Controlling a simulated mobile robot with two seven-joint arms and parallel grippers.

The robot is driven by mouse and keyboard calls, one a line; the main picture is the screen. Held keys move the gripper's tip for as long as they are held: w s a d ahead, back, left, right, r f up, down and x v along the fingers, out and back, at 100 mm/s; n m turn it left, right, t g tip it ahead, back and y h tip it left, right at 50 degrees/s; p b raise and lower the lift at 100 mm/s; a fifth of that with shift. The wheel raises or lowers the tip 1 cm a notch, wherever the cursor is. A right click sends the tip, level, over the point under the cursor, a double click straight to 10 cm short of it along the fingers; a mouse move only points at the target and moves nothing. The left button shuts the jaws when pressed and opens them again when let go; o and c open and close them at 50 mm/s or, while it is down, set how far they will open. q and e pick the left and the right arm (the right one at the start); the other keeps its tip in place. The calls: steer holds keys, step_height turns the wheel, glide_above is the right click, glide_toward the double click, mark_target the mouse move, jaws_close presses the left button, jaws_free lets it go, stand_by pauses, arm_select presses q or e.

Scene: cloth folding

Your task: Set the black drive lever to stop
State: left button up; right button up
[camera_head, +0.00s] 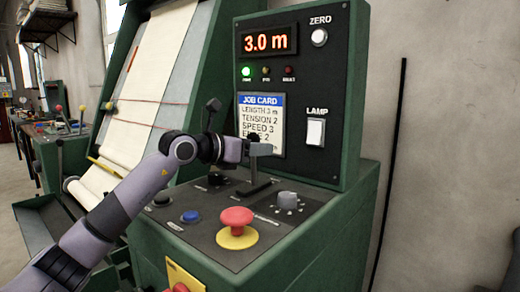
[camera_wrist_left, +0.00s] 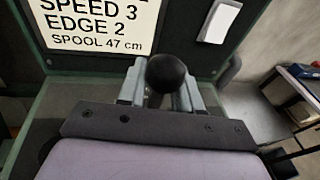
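The black drive lever (camera_head: 257,178) rises from a slot in the sloped top of the green control console, its stem close to upright. In the left wrist view its round black knob (camera_wrist_left: 167,73) sits between the two grey fingers. My left gripper (camera_head: 259,149) is at the top of the lever, with its fingers close against both sides of the knob, and appears shut on it. Labels by the slot are too small to read. My right gripper is not in view.
A red mushroom button (camera_head: 237,217) on a yellow base stands in front of the lever. A grey dial (camera_head: 289,200) is at its right, a blue button (camera_head: 190,216) at its left. The upright panel carries a job card (camera_head: 262,125), a 3.0 m display (camera_head: 269,41) and a lamp switch (camera_head: 315,132).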

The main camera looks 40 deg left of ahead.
arm_select(q)
steer(key=b+v, duration=0.1)
steer(key=v, duration=0.5)
steer(key=shift+r, duration=0.35)
steer(key=shift+s+a, duration=0.1)
steer(key=shift+a, duration=0.05)
